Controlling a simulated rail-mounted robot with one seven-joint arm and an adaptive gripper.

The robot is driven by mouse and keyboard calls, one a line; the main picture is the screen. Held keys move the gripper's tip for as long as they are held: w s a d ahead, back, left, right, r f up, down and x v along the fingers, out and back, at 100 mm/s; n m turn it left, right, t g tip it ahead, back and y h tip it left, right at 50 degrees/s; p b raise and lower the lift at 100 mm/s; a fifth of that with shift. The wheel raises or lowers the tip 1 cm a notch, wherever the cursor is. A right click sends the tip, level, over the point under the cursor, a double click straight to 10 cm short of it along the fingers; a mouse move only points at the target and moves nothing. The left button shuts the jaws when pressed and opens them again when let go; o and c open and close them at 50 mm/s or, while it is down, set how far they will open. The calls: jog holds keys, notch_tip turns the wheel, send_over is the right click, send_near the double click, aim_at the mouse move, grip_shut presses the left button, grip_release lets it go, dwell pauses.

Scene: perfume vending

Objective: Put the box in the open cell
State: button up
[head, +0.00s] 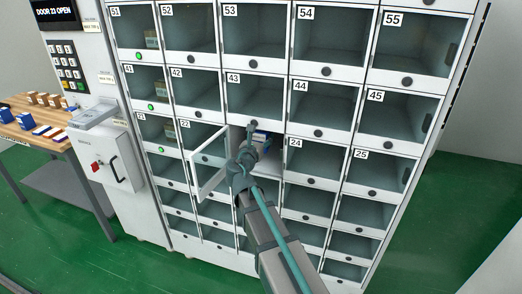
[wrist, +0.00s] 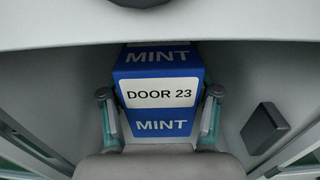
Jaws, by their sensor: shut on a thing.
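My gripper (wrist: 160,118) is shut on a blue box (wrist: 159,72) with white "MINT" lettering and a "DOOR 23" label, its fingers on either side. In the head view my gripper (head: 250,147) reaches into the open cell (head: 272,172), between the cell marked 24 and the swung-out door (head: 208,162). The box shows there only as a small blue and white patch (head: 261,138), mostly hidden by my arm. In the wrist view grey cell walls surround the box. I cannot tell whether the box touches the cell floor.
The open clear door with a white frame stands out to the left of my arm. The display (head: 55,14) reads "DOOR 23 OPEN". Shut cells surround the opening. A wooden table (head: 22,112) with several small boxes stands at the left. A dark block (wrist: 264,128) sits on the cell's right wall.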

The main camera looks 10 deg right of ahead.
notch_tip(320, 180, down, 5)
jog(key=shift+s+a+f, duration=0.1)
jog(key=shift+s, duration=0.05)
jog(key=shift+w+f, duration=0.2)
jog(key=shift+f, duration=0.15)
jog(key=shift+f, duration=0.1)
jog(key=o, duration=1.2)
jog(key=shift+o, duration=0.2)
